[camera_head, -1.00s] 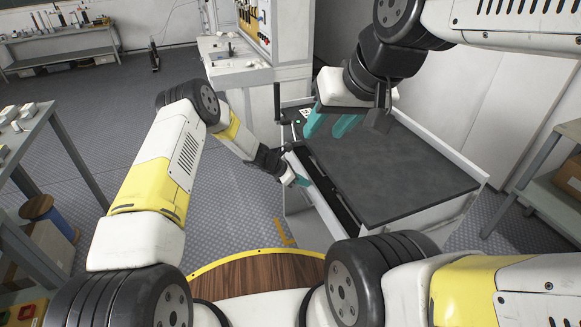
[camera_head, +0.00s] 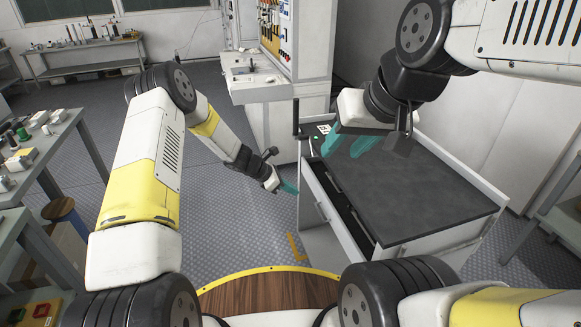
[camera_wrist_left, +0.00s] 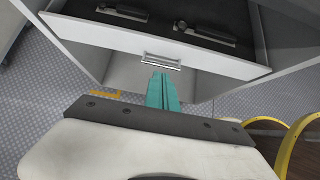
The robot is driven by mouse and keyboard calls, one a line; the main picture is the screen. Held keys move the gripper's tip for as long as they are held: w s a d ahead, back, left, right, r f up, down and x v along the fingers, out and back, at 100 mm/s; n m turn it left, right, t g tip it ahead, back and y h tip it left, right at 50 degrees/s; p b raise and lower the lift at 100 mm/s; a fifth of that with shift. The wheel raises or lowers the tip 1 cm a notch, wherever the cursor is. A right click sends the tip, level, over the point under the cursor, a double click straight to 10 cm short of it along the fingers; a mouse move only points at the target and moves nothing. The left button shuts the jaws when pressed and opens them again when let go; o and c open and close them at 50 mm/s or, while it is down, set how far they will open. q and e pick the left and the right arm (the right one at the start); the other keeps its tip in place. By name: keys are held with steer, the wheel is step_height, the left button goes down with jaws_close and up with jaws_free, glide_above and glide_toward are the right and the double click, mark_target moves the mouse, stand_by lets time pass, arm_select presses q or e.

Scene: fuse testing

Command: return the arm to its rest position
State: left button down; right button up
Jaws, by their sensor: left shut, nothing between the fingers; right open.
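My left gripper (camera_head: 288,187) has teal fingers and is just left of the open drawer of the grey-topped cabinet (camera_head: 420,185). In the left wrist view its fingers (camera_wrist_left: 161,92) are shut with nothing between them, pointing toward the drawer handle (camera_wrist_left: 161,62); I cannot tell whether they touch it. My right gripper (camera_head: 347,146) is open and empty, above the cabinet's back left part. The drawer (camera_wrist_left: 120,35) stands pulled out, with dark items in its black interior.
A white workbench with a tool panel (camera_head: 258,85) stands behind the cabinet. A table with small parts (camera_head: 40,130) is at the left, and a shelf (camera_head: 560,195) at the right. Open floor (camera_head: 225,235) lies left of the cabinet.

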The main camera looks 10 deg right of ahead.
arm_select(q)
steer(key=s+a+r+m+y, duration=0.1)
steer(key=s+a+r+m, duration=0.25)
steer(key=r, duration=0.55)
steer(key=s+a+r+m+t+y, duration=0.1)
steer(key=s+a+r+m, duration=0.25)
steer(key=r, duration=0.55)
steer(key=s+a+r+m, duration=0.2)
steer(key=r+m, duration=0.2)
steer(key=r, duration=0.6)
steer(key=s+a+r+m+t+y, duration=0.1)
steer(key=s+a+r+m, duration=0.2)
steer(key=s, duration=0.5)
steer(key=s+a+r+m+t+y, duration=0.1)
steer(key=s+a+r+m+y, duration=0.1)
steer(key=s+a, duration=0.4)
steer(key=s+a+r+m+t+y, duration=0.1)
steer(key=s+a+r+m, duration=0.3)
steer(key=s, duration=0.6)
steer(key=shift+s+a+r+m+y, duration=0.3)
steer(key=shift+r+m, duration=0.1)
steer(key=shift+r, duration=0.4)
